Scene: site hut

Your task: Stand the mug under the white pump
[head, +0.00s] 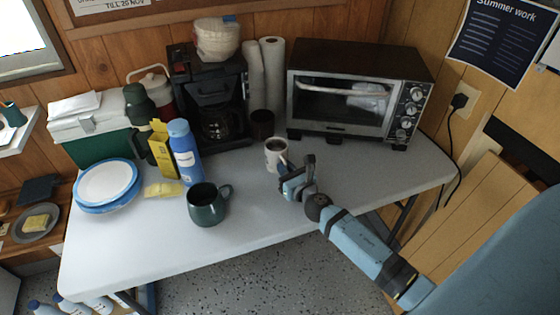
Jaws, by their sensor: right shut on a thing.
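A white mug (272,154) with dark contents is upright at the middle of the white table, in front of the paper rolls. My right gripper (284,169) comes from the lower right and is shut on the mug's right side, by the handle; the fingers partly hide the grip. I cannot tell whether the mug touches the table. A dark green mug (207,205) stands nearer the front edge, apart from the gripper. I cannot clearly make out a white pump. A red jug with a white top (154,80) stands at the back left, partly hidden. My left gripper is not in view.
A black coffee maker (211,95) and a toaster oven (352,88) stand at the back. A blue bottle (185,153), yellow box (163,150), dark green flask (137,106) and plates (106,184) crowd the left. The table's front right (385,180) is clear.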

